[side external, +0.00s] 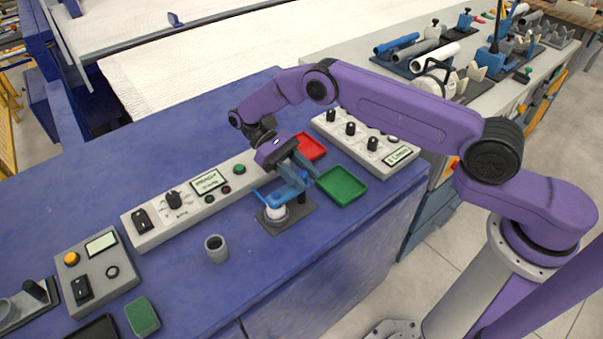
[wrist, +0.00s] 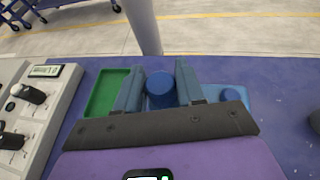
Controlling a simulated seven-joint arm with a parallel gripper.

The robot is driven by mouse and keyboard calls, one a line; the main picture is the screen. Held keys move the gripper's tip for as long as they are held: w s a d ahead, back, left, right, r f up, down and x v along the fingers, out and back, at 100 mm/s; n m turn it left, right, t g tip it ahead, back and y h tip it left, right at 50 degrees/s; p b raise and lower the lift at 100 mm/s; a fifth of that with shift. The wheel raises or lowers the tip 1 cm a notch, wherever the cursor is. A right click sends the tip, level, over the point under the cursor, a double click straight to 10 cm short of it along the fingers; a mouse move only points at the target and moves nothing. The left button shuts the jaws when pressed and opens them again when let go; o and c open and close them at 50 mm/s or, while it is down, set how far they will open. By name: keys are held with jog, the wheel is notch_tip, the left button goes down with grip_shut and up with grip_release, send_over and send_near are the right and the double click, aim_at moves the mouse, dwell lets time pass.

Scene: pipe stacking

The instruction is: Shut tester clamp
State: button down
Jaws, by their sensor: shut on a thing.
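The tester clamp (side external: 285,193) is a blue lever mechanism on a dark base plate (side external: 293,217), with a white cylindrical part (side external: 275,213) under its left end. In the wrist view a round blue handle (wrist: 160,90) stands between the fingers of my gripper (wrist: 158,72), with a blue clamp part and a second round knob (wrist: 231,95) to the right. My gripper (side external: 299,172) in the side view is over the clamp, shut on its handle. The fingers hide part of the clamp, and I cannot tell exactly how far the lever is down.
A short grey pipe (side external: 216,248) stands on the blue bench in front. A green tray (side external: 341,186) and a red tray (side external: 309,147) lie close to the right and behind. Control panels (side external: 188,198) and (side external: 365,138) line the back.

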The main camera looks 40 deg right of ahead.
jog(key=c, duration=0.8)
grip_release()
